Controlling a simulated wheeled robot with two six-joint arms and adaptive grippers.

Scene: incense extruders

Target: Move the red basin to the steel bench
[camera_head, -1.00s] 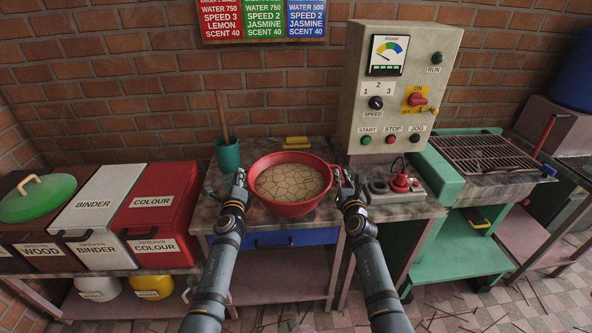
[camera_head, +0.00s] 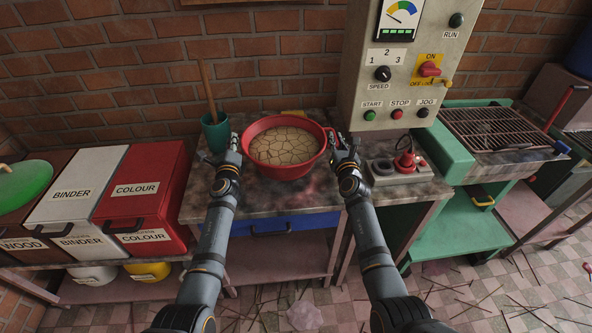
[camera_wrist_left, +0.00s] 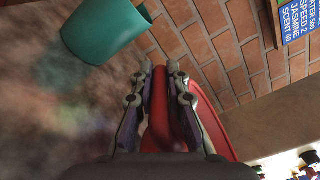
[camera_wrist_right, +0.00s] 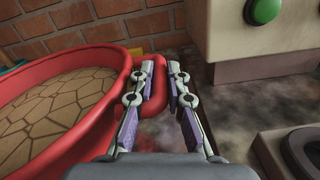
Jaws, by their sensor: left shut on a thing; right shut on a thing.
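The red basin (camera_head: 269,170), filled with a cracked tan mass, is level above the mottled grey bench (camera_head: 258,201). I cannot tell whether its base touches the bench. My left gripper (camera_head: 236,142) is shut on its left handle, which shows red between the fingers in the left wrist view (camera_wrist_left: 158,90). My right gripper (camera_head: 334,141) is shut on its right handle, also seen in the right wrist view (camera_wrist_right: 160,82). The basin's underside is hidden. No surface is labelled as the steel bench.
A teal pot (camera_head: 216,134) with a stick stands left of the basin. A control panel (camera_head: 401,75) rises at the right, with a red-plugged socket block (camera_head: 401,171) below. A green stand with a grille (camera_head: 492,131) is further right; colour and binder bins (camera_head: 146,190) are left.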

